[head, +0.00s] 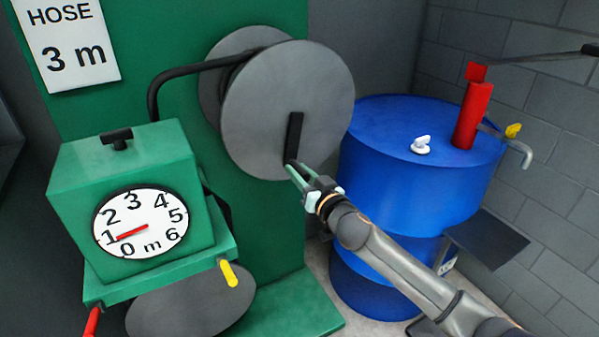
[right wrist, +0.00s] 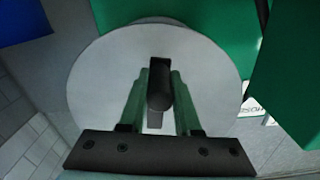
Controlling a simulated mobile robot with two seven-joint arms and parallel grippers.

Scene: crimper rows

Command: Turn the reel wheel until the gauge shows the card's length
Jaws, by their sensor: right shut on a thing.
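The card (head: 67,42) on the green panel reads "HOSE 3 m". The round white gauge (head: 158,216) on the green box has a 0 to 6 m scale, and its red needle (head: 131,232) points close to 1. The grey reel wheel (head: 262,110) stands upright on the panel, with a black handle bar (head: 294,134) on its face. My right gripper (head: 293,166) is at the handle's lower end. In the right wrist view its green fingers lie either side of the dark handle (right wrist: 159,84), shut on it. My left gripper is not in view.
A black hose (head: 190,69) runs between the reel and the green box (head: 118,163). Red (head: 92,322) and yellow (head: 229,274) levers stick out below the box. A blue drum (head: 400,180) with a red pump (head: 472,115) stands close to my right arm.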

